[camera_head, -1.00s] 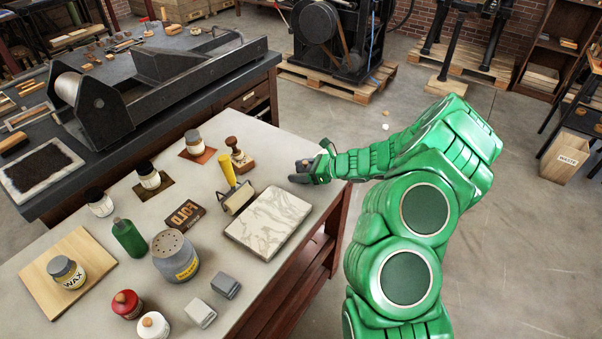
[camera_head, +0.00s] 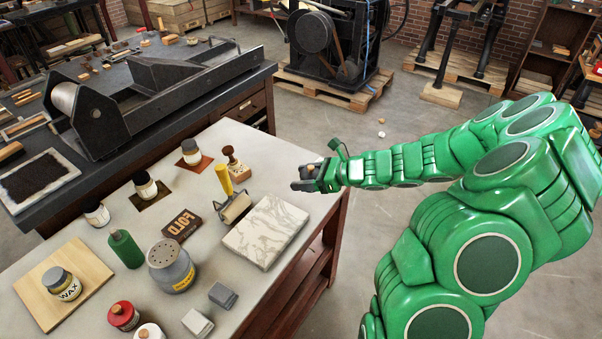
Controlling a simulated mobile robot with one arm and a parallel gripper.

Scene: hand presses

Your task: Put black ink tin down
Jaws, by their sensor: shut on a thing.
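My gripper (camera_head: 306,178) is shut, above or just past the right edge of the pale worktable (camera_head: 290,160). Between its dark fingers is a small dark thing with a brownish top, which I take to be the black ink tin (camera_head: 311,168). It is mostly hidden by the fingers and no label can be read. A dark-lidded jar (camera_head: 146,187) stands on a dark mat. Another dark-lidded jar (camera_head: 192,153) stands on a red-brown mat, and a third (camera_head: 97,214) stands on the bare table.
A marbled slab (camera_head: 265,232), a yellow-handled roller (camera_head: 233,205) and a wooden stamp (camera_head: 237,166) lie left of my gripper. A green bottle (camera_head: 125,249), a grey shaker can (camera_head: 171,264) and a wax jar on a board (camera_head: 95,262) fill the front left. Bare tabletop shows near the back right corner.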

